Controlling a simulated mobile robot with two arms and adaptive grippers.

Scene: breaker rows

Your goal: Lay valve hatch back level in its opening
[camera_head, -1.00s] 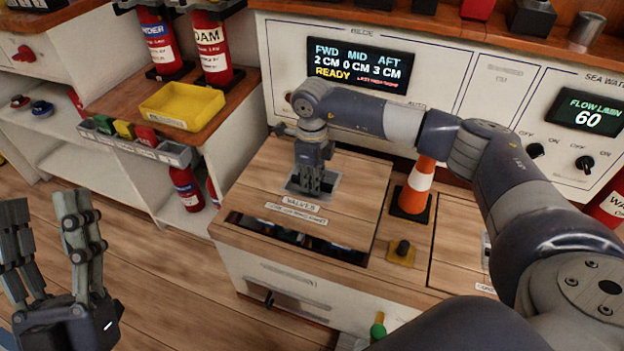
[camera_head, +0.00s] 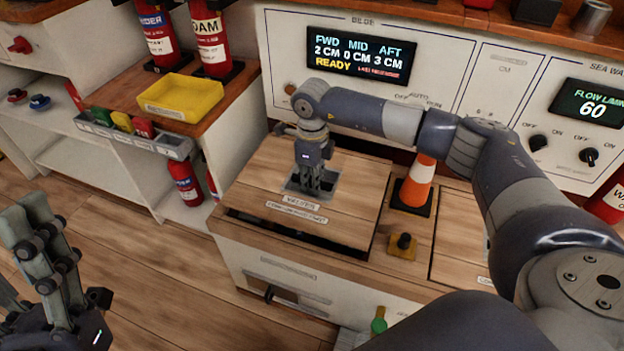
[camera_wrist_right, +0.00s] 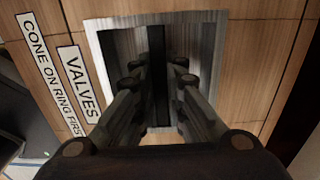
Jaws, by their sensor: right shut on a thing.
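The valve hatch (camera_head: 345,195) is a wooden panel with a recessed metal pull and a label reading VALVES. It sits over its opening in the low cabinet top, close to level. A dark gap (camera_head: 300,238) shows along its front edge; I cannot tell whether the hatch touches its seat. My right gripper (camera_head: 314,190) points down into the recess and is shut on the pull bar (camera_wrist_right: 158,75), which also shows in the right wrist view. My left gripper (camera_head: 35,265) is at the lower left, away from the hatch, its fingers apart and partly cut off.
An orange and white cone (camera_head: 418,182) stands on a black base right of the hatch. A yellow block with a black knob (camera_head: 402,247) is in front of it. A yellow bin (camera_head: 180,97) and red extinguishers (camera_head: 209,38) stand at the left. The display panel (camera_head: 360,54) is behind.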

